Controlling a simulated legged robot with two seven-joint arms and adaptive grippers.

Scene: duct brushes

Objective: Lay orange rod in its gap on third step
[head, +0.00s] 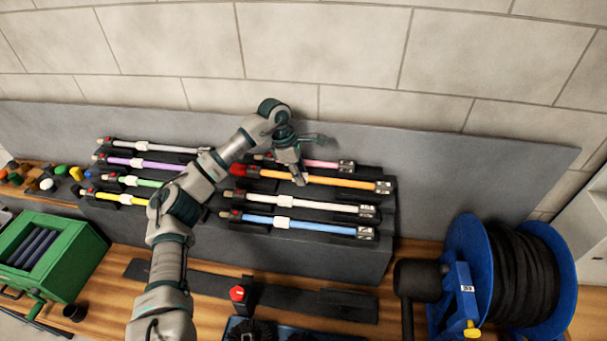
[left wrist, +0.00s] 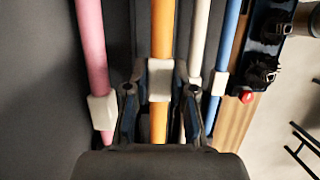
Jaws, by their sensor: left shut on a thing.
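The orange rod (head: 340,181) lies lengthwise over the right half of the dark stepped rack (head: 330,256), between the pink rod (head: 322,164) behind and a white rod (head: 316,206) in front. It has a red end on the left and a dark, light-marked end block on the right. My left gripper (head: 299,179) reaches down onto its middle. In the left wrist view the fingers are shut around the white collar (left wrist: 160,78) of the orange rod (left wrist: 162,25). Whether the rod touches its step is hidden. My right gripper is not in view.
A blue rod (head: 300,225) lies on the front step. The rack's left half holds several rods, partly behind my left arm. A green box (head: 48,255) stands left, a blue hose reel (head: 470,270) right. A grey panel (head: 470,160) rises behind.

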